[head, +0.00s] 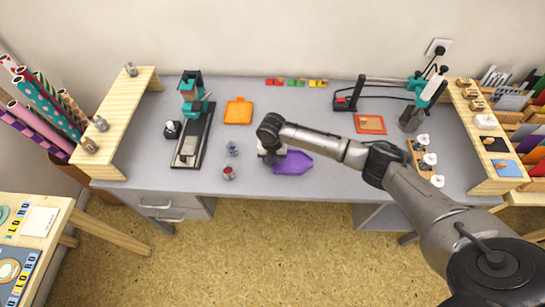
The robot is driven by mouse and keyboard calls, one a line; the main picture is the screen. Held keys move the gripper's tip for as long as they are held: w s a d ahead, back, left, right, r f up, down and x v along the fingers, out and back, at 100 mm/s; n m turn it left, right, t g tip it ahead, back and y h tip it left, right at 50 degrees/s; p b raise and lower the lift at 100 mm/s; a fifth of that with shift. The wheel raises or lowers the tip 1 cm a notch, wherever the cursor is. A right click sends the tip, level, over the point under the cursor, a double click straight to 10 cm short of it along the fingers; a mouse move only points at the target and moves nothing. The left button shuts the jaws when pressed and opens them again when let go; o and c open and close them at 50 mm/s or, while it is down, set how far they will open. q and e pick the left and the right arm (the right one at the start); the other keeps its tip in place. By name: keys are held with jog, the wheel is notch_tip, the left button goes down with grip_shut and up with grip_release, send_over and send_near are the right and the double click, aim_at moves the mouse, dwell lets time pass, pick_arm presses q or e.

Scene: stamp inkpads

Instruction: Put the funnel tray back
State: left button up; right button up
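A purple flat tray (295,162) with angled corners lies on the grey desk near its front middle; it looks like the funnel tray. My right gripper (271,158) points down at the tray's left end. The wrist covers part of that end. The fingertips are small and mostly hidden, so I cannot tell whether they touch or hold the tray. My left gripper is not in view.
Two small jars (229,172) stand left of the gripper. An orange tray (238,111) lies behind them. A teal press (192,120) stands left, and a teal-handled tool (432,88) right. Wooden shelves (115,120) flank the desk (310,110).

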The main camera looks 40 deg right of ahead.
notch_tip(320, 180, up, 12)
jog(key=p, duration=0.3)
jog(key=s+a+f+m, duration=0.1)
jog(key=s+a+f, duration=0.1)
jog(key=a, duration=0.1)
jog(key=s+a+f+m, duration=0.1)
jog(key=s+a+f, duration=0.1)
jog(key=a, duration=0.1)
jog(key=s+a+f+m, duration=0.1)
jog(key=s+a+f, duration=0.1)
jog(key=a, duration=0.1)
jog(key=shift+s+y, duration=0.1)
jog(key=shift+y, duration=0.3)
jog(key=s+a+f+m+t+y, duration=0.1)
jog(key=s+a+f+m+t, duration=0.15)
jog(key=s+a+m, duration=0.6)
jog(key=s+d+r+m, duration=0.1)
jog(key=s+d+m, duration=0.1)
jog(key=s+m, duration=0.5)
jog(key=s+d+r+m+t+h, duration=0.1)
jog(key=s+d+m, duration=0.2)
jog(key=s+m, duration=0.3)
jog(key=s, duration=0.4)
jog(key=shift+s+d+m, duration=0.3)
jog(key=shift+s+m, duration=0.05)
jog(key=shift+s, duration=0.05)
